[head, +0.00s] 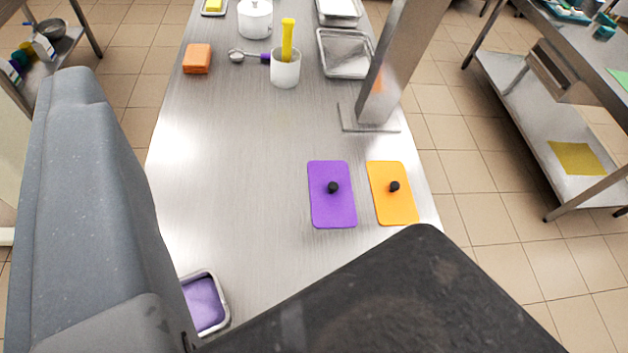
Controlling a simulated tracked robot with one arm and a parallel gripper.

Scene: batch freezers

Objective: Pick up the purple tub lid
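The purple tub lid (325,210) lies flat on the steel table, right of the middle of the head view. It is a rounded rectangle with a small black knob at its centre. An orange lid (398,207) of the same kind, also with a black knob, lies just to its right with a narrow gap between them. A metal tub with purple content (205,302) stands at the lower left, partly hidden by my arm. My gripper's fingers do not show. Nothing touches the purple lid in this view.
A metal post with a foot plate (370,125) stands behind the lids. Farther back are a white cup (285,70) with a yellow handle in it, an orange block (197,58), a purple-handled scoop (247,57) and metal trays (345,55). The table left of the lids is clear.

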